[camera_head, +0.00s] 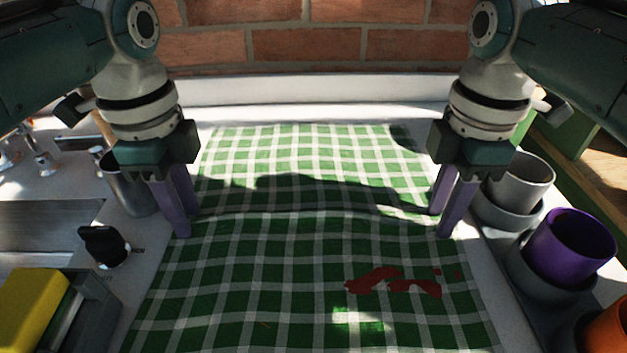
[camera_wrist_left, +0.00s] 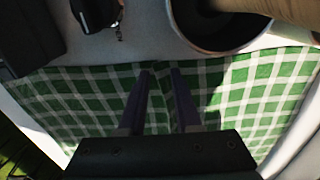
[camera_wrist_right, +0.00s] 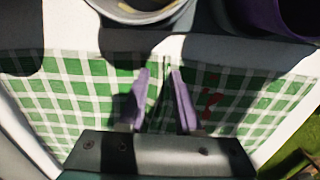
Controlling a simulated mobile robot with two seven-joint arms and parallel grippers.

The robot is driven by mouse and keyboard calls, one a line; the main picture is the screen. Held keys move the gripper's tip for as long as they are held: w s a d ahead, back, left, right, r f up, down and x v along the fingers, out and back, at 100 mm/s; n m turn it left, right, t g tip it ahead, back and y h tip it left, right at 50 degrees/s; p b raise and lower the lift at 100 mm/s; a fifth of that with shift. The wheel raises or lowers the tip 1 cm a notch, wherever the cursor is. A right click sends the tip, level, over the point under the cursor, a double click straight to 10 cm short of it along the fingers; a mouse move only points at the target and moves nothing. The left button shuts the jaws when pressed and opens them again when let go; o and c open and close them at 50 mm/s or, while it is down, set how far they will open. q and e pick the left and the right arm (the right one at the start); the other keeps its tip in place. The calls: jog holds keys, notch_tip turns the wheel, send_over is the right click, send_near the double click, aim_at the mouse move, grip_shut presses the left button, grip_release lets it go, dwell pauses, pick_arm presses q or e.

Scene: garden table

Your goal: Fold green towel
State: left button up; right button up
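A green and white checked towel (camera_head: 290,262) lies spread out on the white counter, with red stains (camera_head: 395,282) on its near right part. A low ridge crosses its middle from side to side, between my grippers. My left gripper (camera_head: 187,222) points down at the towel's left edge by this ridge. My right gripper (camera_head: 440,222) points down at the right edge by the ridge. Each wrist view shows a gap between the two fingers, at the left gripper (camera_wrist_left: 160,72) and the right gripper (camera_wrist_right: 159,71), with towel visible between them. Whether the fingertips touch the towel is unclear.
A grey cup (camera_head: 520,183), a purple cup (camera_head: 571,246) and an orange cup (camera_head: 606,335) stand on the right. A metal cup (camera_head: 122,185), a black knob (camera_head: 103,245) and a yellow sponge (camera_head: 30,308) are on the left. A brick wall (camera_head: 300,45) closes the back.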

pick_arm(q)
grip_shut()
pick_arm(e)
grip_shut()
dwell(0.4)
pick_arm(q)
jog(key=shift+r, duration=0.1)
pick_arm(e)
jog(key=shift+r, duration=0.1)
